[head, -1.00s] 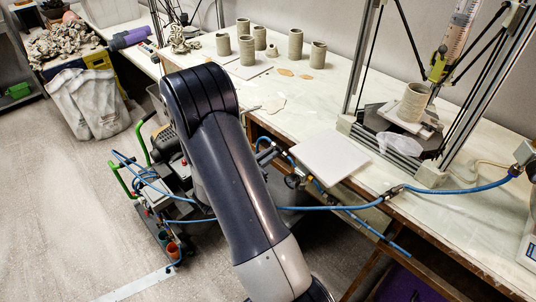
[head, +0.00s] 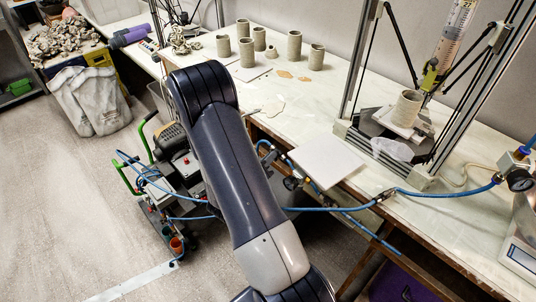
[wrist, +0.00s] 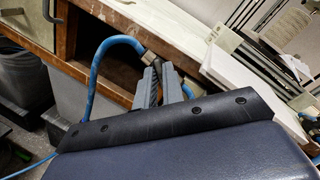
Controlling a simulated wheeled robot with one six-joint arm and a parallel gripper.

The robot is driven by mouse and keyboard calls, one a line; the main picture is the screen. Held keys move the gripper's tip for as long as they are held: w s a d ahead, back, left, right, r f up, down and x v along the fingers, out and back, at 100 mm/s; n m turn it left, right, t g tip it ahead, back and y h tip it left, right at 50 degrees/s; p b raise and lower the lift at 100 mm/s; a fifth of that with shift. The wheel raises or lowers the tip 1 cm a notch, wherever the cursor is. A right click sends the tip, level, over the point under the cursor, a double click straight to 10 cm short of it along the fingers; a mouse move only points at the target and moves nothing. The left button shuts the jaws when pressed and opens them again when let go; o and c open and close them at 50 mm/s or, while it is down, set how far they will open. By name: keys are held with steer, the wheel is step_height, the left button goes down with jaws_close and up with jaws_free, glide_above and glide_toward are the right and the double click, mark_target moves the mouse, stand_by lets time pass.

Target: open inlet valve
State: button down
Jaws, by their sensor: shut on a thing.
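My gripper (wrist: 160,88) shows in the wrist view, its two grey fingers close together at the front edge of the bench. They are shut on a small dark part at the end of the blue hose (wrist: 93,72), beside a metal fitting (wrist: 150,58). This part seems to be the inlet valve; its handle is mostly hidden between the fingers, so its angle cannot be told.
A white board (head: 327,161) lies at the bench edge, close to the fittings. A printer frame with a clay cylinder (head: 407,106) stands at right, near a pressure gauge (head: 519,180). A compressor (head: 172,146) stands on the floor left of my arm.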

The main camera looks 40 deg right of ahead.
steer(key=shift+r+n+t+y+p, duration=0.15)
steer(key=shift+n+y+p, duration=0.3)
steer(key=shift+n+p, duration=0.95)
steer(key=shift+f+n+t+y+p, duration=0.15)
steer(key=shift+n+y+p, duration=0.35)
steer(key=shift+n, duration=1.7)
steer(key=c, duration=1.5)
jaws_free()
steer(key=shift+c, duration=0.2)
steer(key=b+v, duration=0.1)
steer(key=v, duration=0.9)
steer(key=shift+a, duration=0.35)
steer(key=shift+s+d+r, duration=0.1)
steer(key=shift+s+r, duration=0.05)
